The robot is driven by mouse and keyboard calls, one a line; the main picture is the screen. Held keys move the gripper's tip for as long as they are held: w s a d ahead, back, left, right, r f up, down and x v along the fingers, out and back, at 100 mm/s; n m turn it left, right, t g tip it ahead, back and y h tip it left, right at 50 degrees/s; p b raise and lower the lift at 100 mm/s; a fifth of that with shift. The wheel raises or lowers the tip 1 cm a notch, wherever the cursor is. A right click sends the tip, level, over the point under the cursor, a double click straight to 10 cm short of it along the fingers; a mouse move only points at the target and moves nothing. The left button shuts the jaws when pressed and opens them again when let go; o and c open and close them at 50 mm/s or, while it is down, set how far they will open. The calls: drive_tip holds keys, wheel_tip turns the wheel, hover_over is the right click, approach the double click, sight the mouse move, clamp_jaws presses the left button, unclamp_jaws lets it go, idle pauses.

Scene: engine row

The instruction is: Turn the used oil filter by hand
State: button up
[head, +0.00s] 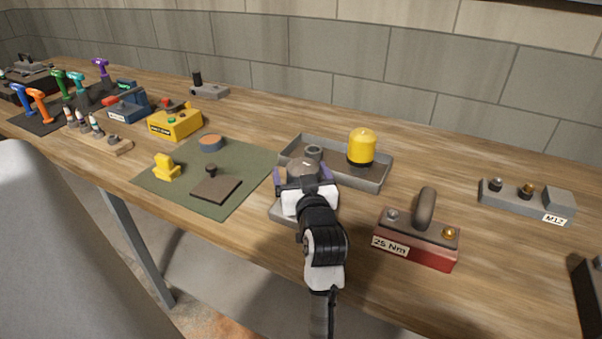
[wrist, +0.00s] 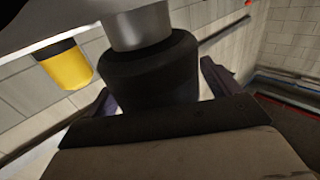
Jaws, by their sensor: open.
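A dark, nearly black cylinder, apparently the used oil filter (wrist: 150,75), fills the middle of the wrist view with a pale metal neck against one end. My gripper (wrist: 160,88) is open, with one purple finger on each side of it. Whether either finger touches it cannot be told. In the head view my gripper (head: 302,174) is at the near left of a grey tray, its purple fingers apart. A grey fixture with a round top (head: 312,153) shows just beyond it; my gripper hides the filter there.
A yellow filter-like cylinder (head: 362,146) stands in the grey tray (head: 373,181). A red "25 Nm" block (head: 420,243) with an upright handle stands to the right, near my arm. A green mat (head: 236,160) with small parts lies left. Bench is clear behind the tray.

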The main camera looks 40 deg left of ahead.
drive_tip(key=c, duration=1.3)
drive_tip(key=shift+f+n+g+y+b, duration=0.1)
drive_tip(key=shift+n+g+y+b, duration=0.5)
drive_tip(key=shift+n+g+y, duration=0.6)
drive_tip(key=shift+o, duration=0.7)
drive_tip(key=shift+s+n+g+b, duration=0.25)
drive_tip(key=shift+n+g+b, duration=0.05)
drive_tip(key=shift+g, duration=0.3)
drive_tip(key=shift+o, duration=1.4)
drive_tip(key=shift+s+a+r+n+g, duration=0.1)
drive_tip(key=shift+s+r+n+g, duration=0.2)
drive_tip(key=shift+s+r+g, duration=0.2)
drive_tip(key=shift+w, duration=0.1)
